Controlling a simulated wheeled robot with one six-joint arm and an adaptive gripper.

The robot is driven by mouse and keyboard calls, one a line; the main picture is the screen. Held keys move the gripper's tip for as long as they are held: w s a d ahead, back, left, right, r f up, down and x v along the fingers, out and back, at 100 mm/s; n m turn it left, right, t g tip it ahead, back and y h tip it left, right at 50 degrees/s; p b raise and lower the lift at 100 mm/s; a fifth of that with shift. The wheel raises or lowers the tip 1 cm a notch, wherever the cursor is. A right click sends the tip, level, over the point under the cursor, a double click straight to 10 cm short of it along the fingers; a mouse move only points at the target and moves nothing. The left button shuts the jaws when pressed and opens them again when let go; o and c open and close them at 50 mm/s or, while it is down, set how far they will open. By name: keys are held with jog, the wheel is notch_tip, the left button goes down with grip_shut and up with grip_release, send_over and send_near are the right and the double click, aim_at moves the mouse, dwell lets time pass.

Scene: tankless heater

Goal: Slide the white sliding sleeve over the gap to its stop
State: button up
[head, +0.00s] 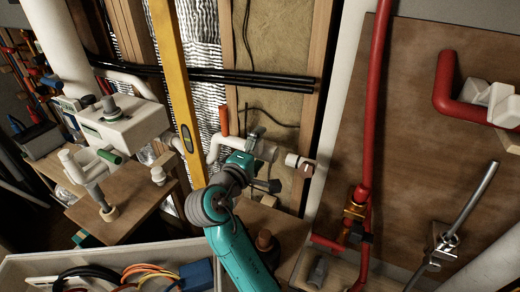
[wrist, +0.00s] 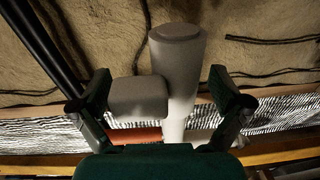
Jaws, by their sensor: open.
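The white sliding sleeve (head: 268,151) shows in the head view as the thicker end of a white pipe (head: 229,141). A short gap separates it from a white stub (head: 296,161) on the right. In the wrist view the pale sleeve (wrist: 178,58) points away from me, with its round end face visible. A grey block (wrist: 138,98) sits against its left side. My gripper (wrist: 160,85) is open, with one finger on each side of the block and sleeve. I see no clear finger contact. In the head view my gripper (head: 262,160) is at the sleeve, partly hiding it.
Black pipes (head: 250,78) run across above the sleeve. A yellow level (head: 178,90) stands left of my arm. A wooden stud (head: 308,120) is behind the stub, and a red pipe (head: 374,95) rises farther right. A bin of cables (head: 150,262) is in front.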

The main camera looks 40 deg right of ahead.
jog(key=c, duration=1.2)
jog(key=shift+s+d, duration=0.15)
jog(key=shift+s, duration=0.2)
jog(key=shift+s+d, duration=0.35)
jog(key=shift+s, duration=0.45)
jog(key=shift+s+d, duration=0.3)
jog(key=shift+s, duration=0.5)
jog(key=shift+s+d, duration=0.35)
jog(key=shift+s, duration=0.45)
jog(key=o, duration=1.2)
jog(key=shift+a, duration=0.1)
jog(key=v, duration=0.6)
jog(key=shift+s+a, duration=0.2)
jog(key=shift+a, duration=0.15)
jog(key=shift+r, duration=0.1)
